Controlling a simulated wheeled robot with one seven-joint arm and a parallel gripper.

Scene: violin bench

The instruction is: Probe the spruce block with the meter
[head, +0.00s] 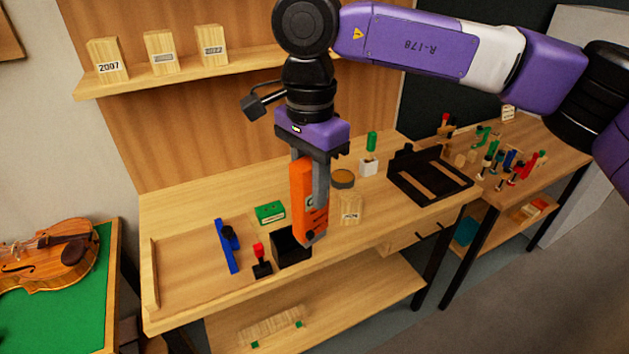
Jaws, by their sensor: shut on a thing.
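My gripper (313,170) points down over the middle of the bench and is shut on an orange meter (301,190). The meter hangs upright, with its dark lower end near the bench's front edge. A pale wood block (350,207) with a small label stands on the bench just right of the meter, with a gap between them in this view. Its label is too small to read, so I cannot confirm that it is the spruce block. Similar labelled blocks stand on the wall shelf, one marked 2007 (108,62). The gripper partly hides the bench behind it.
A black open box (291,246) is just left of the meter's lower end. A black tray (462,183) is at right. A violin (45,255) lies on a green surface.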

